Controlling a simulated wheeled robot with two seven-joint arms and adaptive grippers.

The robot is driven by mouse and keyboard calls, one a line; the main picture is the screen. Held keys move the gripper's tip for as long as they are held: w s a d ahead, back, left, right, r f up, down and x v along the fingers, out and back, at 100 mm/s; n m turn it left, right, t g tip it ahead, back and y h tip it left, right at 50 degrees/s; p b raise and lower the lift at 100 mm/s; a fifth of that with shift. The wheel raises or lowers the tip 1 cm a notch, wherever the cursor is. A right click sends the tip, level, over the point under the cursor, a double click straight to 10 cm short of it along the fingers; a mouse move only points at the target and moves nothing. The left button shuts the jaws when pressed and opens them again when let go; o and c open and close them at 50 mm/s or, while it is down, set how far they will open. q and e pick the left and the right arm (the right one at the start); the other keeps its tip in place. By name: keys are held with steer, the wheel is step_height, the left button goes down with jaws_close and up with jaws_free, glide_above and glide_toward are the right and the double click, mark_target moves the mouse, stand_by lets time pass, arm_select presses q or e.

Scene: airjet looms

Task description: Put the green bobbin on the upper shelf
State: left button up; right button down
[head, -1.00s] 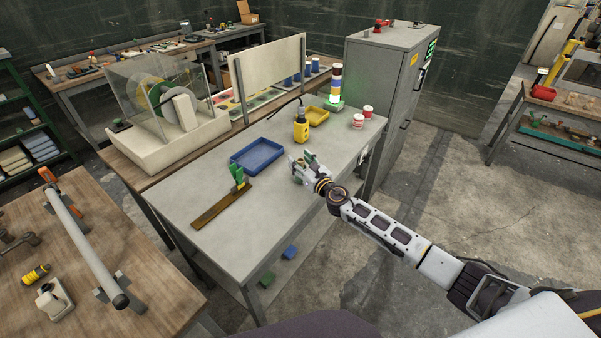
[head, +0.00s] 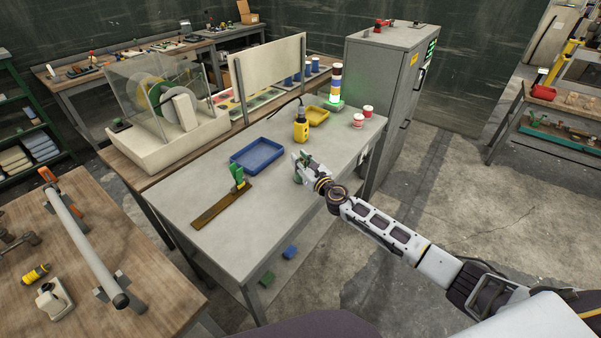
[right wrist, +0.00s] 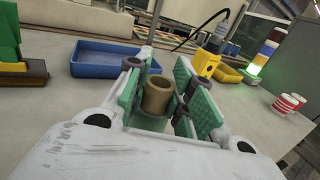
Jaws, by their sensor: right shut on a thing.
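My right gripper (head: 303,165) is over the grey worktable, near the blue tray. In the right wrist view its green-padded fingers (right wrist: 170,92) are shut on the green bobbin. The bobbin's tan core (right wrist: 158,95) sticks up between the pads, with green just below it; the rest is hidden. In the head view the bobbin is hard to tell from the fingers. I cannot tell whether it touches the tabletop. A dark green shelf rack (head: 22,99) stands at the left edge, partly cut off; I cannot tell whether it holds the upper shelf. My left gripper is not seen.
A grey cabinet (head: 385,95) stands behind.

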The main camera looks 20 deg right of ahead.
steer(key=shift+r, duration=0.15)
steer(key=shift+r+p, duration=0.7)
steer(key=shift+r, duration=0.7)
step_height(320, 180, up, 5)
steer(key=p, duration=0.2)
steer(key=shift+r+p, duration=0.15)
steer(key=shift+p, duration=0.2)
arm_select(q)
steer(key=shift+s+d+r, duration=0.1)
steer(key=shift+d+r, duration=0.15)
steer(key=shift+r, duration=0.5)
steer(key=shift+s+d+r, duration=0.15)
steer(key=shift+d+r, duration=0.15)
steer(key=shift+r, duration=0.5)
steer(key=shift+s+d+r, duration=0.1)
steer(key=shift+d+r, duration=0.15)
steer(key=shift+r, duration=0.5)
arm_select(e)
steer(key=shift+r, duration=0.85)
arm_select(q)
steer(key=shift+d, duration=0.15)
